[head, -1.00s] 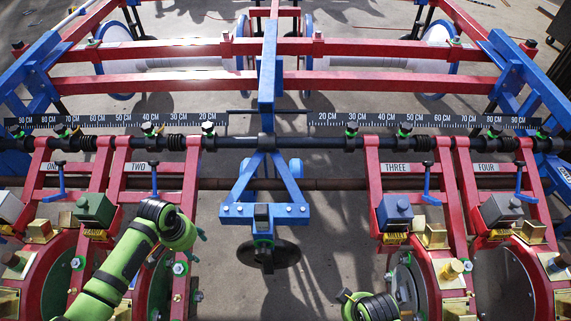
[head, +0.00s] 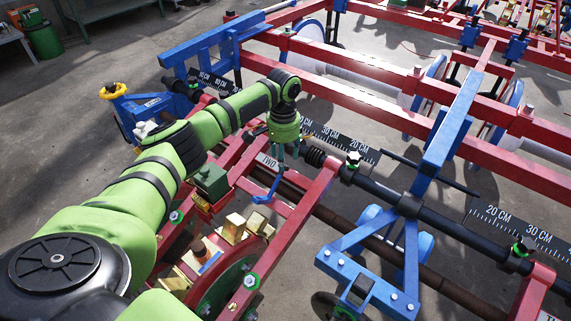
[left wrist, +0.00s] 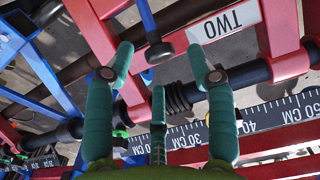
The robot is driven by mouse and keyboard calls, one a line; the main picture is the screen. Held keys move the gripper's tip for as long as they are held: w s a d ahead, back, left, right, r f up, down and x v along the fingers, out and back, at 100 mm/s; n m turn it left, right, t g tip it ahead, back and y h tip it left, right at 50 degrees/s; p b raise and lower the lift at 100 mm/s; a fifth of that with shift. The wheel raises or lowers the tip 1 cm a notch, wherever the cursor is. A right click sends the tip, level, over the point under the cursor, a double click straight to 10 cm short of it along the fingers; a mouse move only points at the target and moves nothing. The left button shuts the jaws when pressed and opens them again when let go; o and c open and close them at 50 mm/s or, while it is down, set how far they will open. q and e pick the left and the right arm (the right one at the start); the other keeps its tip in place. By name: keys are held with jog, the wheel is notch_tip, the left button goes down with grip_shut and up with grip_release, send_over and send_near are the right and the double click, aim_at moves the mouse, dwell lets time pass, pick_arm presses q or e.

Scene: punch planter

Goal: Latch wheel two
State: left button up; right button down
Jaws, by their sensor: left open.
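The red frame of wheel two (head: 312,196) carries a white TWO label (head: 267,161), which shows upside down in the left wrist view (left wrist: 223,20). A blue latch lever (head: 268,192) stands beside the label; in the left wrist view the blue lever (left wrist: 147,18) ends in a black knob (left wrist: 159,53). My left gripper (head: 285,154) points down over the black bar, close to the lever. Its teal fingers (left wrist: 160,65) are spread open, with the knob showing between them and no visible grip. The lever's top is partly hidden in the head view. My right gripper is out of view.
The black bar (head: 453,231) with its ruler (head: 357,145) runs across the frame. A dark green box (head: 211,181) and brass blocks (head: 233,229) sit on the wheel unit. The blue centre bracket (head: 366,277) is to the right. Bare floor shows at the upper left.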

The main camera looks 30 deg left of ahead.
pick_arm(q)
jog(key=shift+f+b, duration=0.3)
jog(key=shift+f, duration=1.2)
grip_shut()
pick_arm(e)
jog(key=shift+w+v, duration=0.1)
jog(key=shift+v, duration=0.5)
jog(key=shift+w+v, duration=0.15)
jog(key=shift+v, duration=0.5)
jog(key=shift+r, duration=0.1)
